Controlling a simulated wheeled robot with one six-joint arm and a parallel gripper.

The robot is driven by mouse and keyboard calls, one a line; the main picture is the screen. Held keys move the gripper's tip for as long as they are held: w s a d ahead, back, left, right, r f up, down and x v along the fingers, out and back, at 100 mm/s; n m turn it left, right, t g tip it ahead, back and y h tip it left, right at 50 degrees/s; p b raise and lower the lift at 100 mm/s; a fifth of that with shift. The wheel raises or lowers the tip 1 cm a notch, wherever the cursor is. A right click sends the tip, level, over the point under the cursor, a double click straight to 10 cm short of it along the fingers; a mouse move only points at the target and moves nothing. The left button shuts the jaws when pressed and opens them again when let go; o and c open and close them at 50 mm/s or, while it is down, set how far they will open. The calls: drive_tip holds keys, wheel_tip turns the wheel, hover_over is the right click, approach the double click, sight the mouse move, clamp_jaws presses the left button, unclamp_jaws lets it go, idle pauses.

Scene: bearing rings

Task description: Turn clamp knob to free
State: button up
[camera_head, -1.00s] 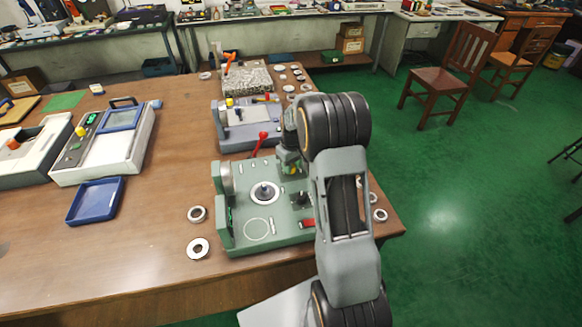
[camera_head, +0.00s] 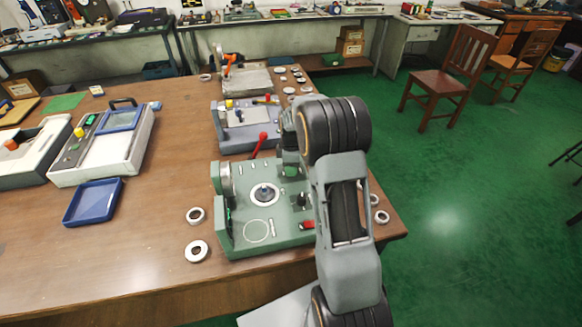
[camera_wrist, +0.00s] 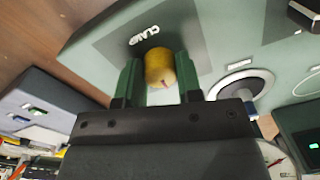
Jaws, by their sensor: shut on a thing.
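The clamp knob (camera_wrist: 159,68) is a yellow cylinder with a small red mark. It stands on a dark patch with the white word CLAMP (camera_wrist: 145,36), on the green fixture (camera_wrist: 195,30). My gripper (camera_wrist: 158,72) is shut on the knob, one green finger on each side. In the head view, the green fixture (camera_head: 236,238) sits near the table's front edge with a round spindle (camera_head: 264,193) in its middle. My arm and gripper cover the knob there. Which setting the knob points to cannot be told.
A red lever (camera_head: 262,140) rises behind the fixture, close to my gripper. A grey-blue device (camera_head: 240,138) stands further back. Loose metal rings (camera_head: 196,251) lie left of the fixture, others to its right.

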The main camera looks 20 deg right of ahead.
drive_tip(key=shift+r+n, duration=0.1)
drive_tip(key=shift+n, duration=0.5)
drive_tip(key=o, duration=0.9)
drive_tip(key=shift+o, duration=0.2)
wheel_tip(320, 180, up, 14)
drive_tip(key=shift+w, duration=0.25)
drive_tip(key=shift+d, duration=0.1)
